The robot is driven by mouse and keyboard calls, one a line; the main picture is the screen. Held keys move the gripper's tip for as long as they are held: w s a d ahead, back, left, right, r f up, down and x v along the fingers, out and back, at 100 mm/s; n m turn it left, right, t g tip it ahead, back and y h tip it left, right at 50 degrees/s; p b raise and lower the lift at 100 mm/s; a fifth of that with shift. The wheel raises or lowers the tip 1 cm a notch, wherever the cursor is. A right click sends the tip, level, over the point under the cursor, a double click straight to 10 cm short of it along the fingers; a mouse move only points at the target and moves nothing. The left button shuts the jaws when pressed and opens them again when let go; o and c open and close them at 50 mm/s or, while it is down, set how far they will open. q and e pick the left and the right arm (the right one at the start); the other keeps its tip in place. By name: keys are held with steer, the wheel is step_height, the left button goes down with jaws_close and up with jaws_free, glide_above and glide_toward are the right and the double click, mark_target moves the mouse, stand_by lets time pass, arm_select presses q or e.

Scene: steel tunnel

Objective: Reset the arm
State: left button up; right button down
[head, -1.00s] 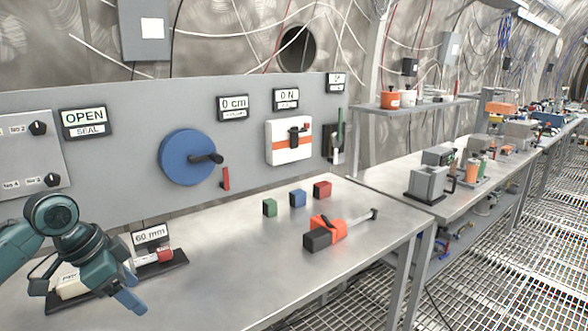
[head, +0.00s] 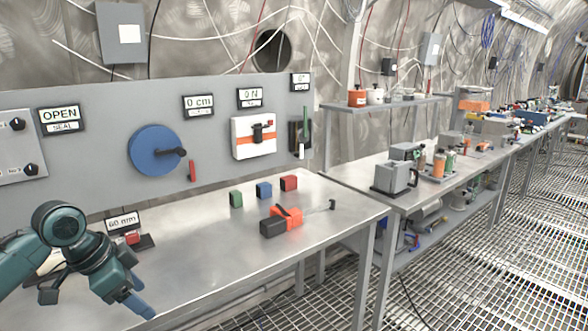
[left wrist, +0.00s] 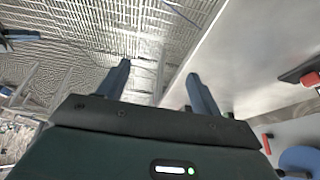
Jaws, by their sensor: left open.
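My left arm comes in at the lower left of the head view, and its gripper (head: 138,300) hangs over the front left of the steel table (head: 215,275). In the left wrist view the gripper (left wrist: 157,90) shows two blue fingers spread apart with nothing between them. The table edge and the grated floor (left wrist: 75,50) lie beyond the fingers there.
A "60 mm" display (head: 122,222) stands close behind my left arm. Green (head: 236,199), blue (head: 264,190) and red (head: 289,183) blocks and an orange-black tool (head: 283,221) lie on the table. A panel with a blue wheel (head: 152,150) stands behind. The table's front middle is clear.

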arm_select(q)
steer(key=s+d+f+n+t+h+p, duration=0.1)
steer(key=s+d+f, duration=0.1)
steer(key=d+f, duration=0.5)
steer(key=s+d+f+n+t+h+p, duration=0.15)
steer(key=d+f, duration=0.25)
steer(key=f, duration=0.5)
steer(key=s+d+f+n+t+y, duration=0.1)
steer(key=s+f+n+t, duration=0.1)
steer(key=s, duration=0.6)
steer(key=s+d+f+n+t+y, duration=0.1)
steer(key=s+f+n+t, duration=0.2)
steer(key=s, duration=0.5)
steer(key=shift+s+d+f+y+p, duration=0.3)
steer(key=shift+d+y+p, duration=0.05)
